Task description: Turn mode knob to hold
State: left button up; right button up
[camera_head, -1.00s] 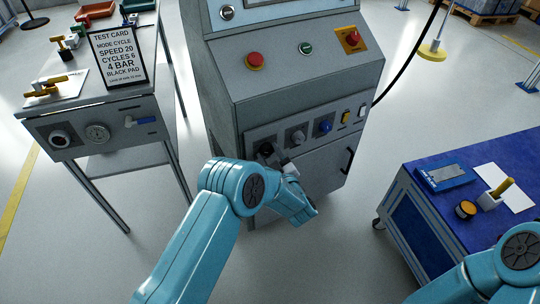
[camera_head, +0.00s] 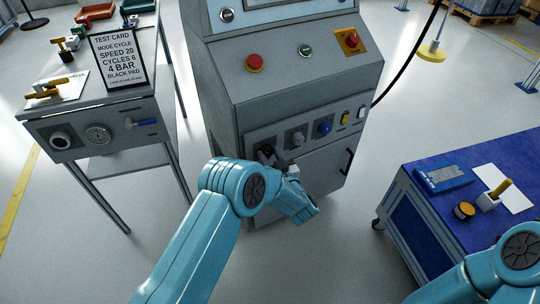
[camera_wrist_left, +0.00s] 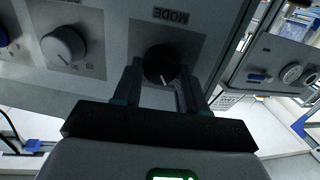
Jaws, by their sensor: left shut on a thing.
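The black mode knob (camera_wrist_left: 160,65) sits on the machine's lower panel under an upside-down MODE label (camera_wrist_left: 171,15) in the left wrist view. Its white pointer line shows on its face. My left gripper (camera_head: 272,156) is at this knob, with one finger on each side of it, shut on it. In the head view the fingers and wrist largely hide the knob. My right gripper is out of view; only part of my right arm shows at the lower right.
A grey speed knob (camera_head: 298,138) and a blue knob (camera_head: 324,127) are to the right on the same panel. A red button (camera_head: 254,62) is above. A table with a test card (camera_head: 118,58) stands left, a blue cart (camera_head: 412,187) right.

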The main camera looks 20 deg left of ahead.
pick_arm(q)
jog(key=m+p, duration=0.1)
jog(key=m, duration=0.4)
jog(key=shift+d+g, duration=0.15)
jog(key=shift+g, duration=0.25)
jog(key=m+p, duration=0.1)
jog(key=m, duration=0.3)
jog(key=shift+w+f+m+g, duration=0.1)
jog(key=shift+m+g, duration=0.2)
jog(key=o, duration=1.1)
jog(key=shift+c, duration=0.2)
jog(key=shift+d, duration=0.1)
jog(key=p+v, duration=0.2)
jog(key=v, duration=1.4)
jog(key=shift+f, duration=0.2)
jog(key=shift+d, duration=0.15)
